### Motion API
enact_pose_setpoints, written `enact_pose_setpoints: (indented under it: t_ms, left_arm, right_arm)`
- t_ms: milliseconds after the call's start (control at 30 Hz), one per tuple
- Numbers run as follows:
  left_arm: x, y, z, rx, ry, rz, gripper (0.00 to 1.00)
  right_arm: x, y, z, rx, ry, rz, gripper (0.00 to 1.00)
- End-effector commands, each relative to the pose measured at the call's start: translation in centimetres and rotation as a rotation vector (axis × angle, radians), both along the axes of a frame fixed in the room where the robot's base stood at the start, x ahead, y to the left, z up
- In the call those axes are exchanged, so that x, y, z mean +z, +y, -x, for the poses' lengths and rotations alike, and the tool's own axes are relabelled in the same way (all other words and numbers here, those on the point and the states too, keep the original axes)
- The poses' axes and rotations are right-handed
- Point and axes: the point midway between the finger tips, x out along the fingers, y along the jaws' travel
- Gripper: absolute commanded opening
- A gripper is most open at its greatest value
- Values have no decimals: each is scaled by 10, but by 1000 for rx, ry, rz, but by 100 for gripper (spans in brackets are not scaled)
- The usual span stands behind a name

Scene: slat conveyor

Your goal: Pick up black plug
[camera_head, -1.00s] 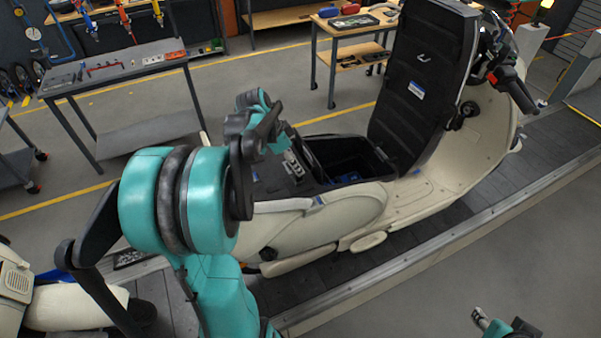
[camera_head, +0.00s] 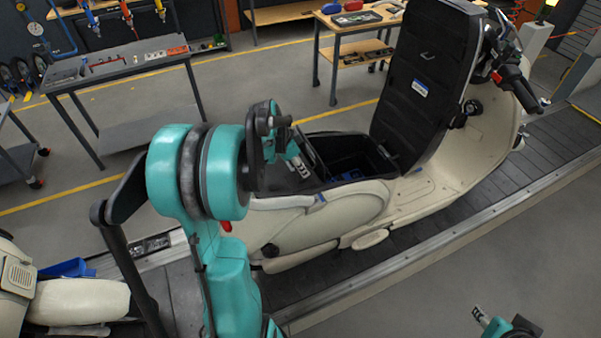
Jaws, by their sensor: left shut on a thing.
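A cream scooter (camera_head: 300,228) stands on the slat conveyor with its black seat (camera_head: 424,85) raised and a dark storage bay (camera_head: 345,160) open under it. My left gripper (camera_head: 300,168) is over the rear of the scooter, just left of the open bay. It is shut on the black plug, which is too small and dark to make out against the black rear parts. My teal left wrist and forearm cover part of the scooter's tail. My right gripper (camera_head: 479,313) is at the bottom right edge, away from the scooter, and its jaw opening is unclear.
The slat conveyor (camera_head: 480,185) runs diagonally with a metal edge rail. A second cream scooter (camera_head: 75,300) is at the lower left, with a blue bin (camera_head: 68,268) beside it. A grey workbench (camera_head: 125,65) and a wooden table (camera_head: 355,22) stand behind.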

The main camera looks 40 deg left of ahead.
Motion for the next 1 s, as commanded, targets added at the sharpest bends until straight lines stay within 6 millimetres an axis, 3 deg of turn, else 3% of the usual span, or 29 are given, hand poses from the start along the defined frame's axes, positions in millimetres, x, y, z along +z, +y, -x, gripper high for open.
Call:
enact_pose_setpoints:
  t_ms: [267, 500, 700, 1000]
  left_arm:
    - [6, 0, 0, 0, 0, 0, 0]
    - [44, 0, 0, 0, 0, 0, 0]
    - [68, -44, -21, -5, 0, 0, 0]
    - [98, -87, -43, -4, 0, -1, 0]
  right_arm:
    - [0, 0, 0, 0, 0, 0, 40]
    - [-1, 0, 0, 0, 0, 0, 40]
    - [-3, 0, 0, 0, 0, 0, 40]
    - [-5, 0, 0, 0, 0, 0, 40]
